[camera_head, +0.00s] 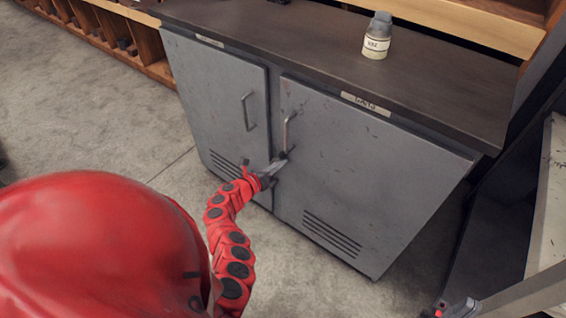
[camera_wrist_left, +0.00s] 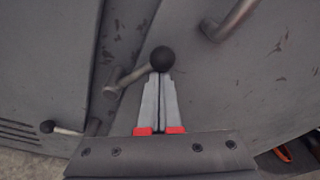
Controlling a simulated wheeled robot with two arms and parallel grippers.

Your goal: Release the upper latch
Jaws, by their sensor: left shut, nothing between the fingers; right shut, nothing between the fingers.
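The upper latch is a short metal lever with a black ball knob (camera_wrist_left: 162,59), at the seam between the cabinet doors. Its knob also shows in the head view (camera_head: 282,155), just below the right door's handle. My left gripper (camera_head: 281,161) is shut and empty, its fingertips (camera_wrist_left: 160,78) right at the knob; I cannot tell whether they touch it. The lever slants from its pivot (camera_wrist_left: 111,91) to the knob. A second, similar latch (camera_wrist_left: 48,127) sits lower along the seam. My right gripper (camera_head: 462,307) is partly in view at the bottom right edge, shut.
The grey cabinet has a left door (camera_head: 212,95) and a right door (camera_head: 370,185), both closed, with bar handles (camera_head: 288,130). A labelled jar (camera_head: 377,36) stands on the dark top (camera_head: 300,40). A pale slanted frame (camera_head: 545,200) stands at the right. Floor in front is clear.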

